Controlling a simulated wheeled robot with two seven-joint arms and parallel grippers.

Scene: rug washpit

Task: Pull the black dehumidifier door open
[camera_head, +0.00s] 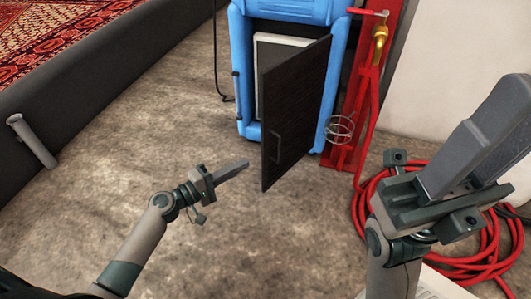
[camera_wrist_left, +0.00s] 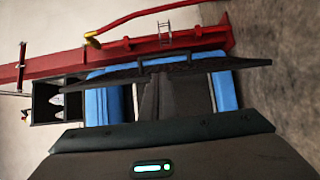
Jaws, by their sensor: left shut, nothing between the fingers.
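The black dehumidifier door (camera_head: 293,105) stands ajar on the blue dehumidifier (camera_head: 240,60). It is hinged at the right and swung out toward me, with a pale panel showing behind it. Its dark handle (camera_head: 274,147) is on the outer face near the free edge. My left gripper (camera_head: 244,164) is shut and empty, left of the door's lower free edge and apart from it in the head view. In the left wrist view the door (camera_wrist_left: 225,67) shows nearly edge-on beyond the fingers (camera_wrist_left: 160,88). My right gripper (camera_head: 500,125) is raised at the right, away from the door; its finger gap is unclear.
A red stand (camera_head: 369,95) with a brass valve (camera_head: 379,45) and wire basket (camera_head: 340,128) is close right of the dehumidifier. A coiled red hose (camera_head: 487,250) lies at right. A dark-walled pit edge (camera_head: 100,85) with a rug runs left. Concrete floor before the door is clear.

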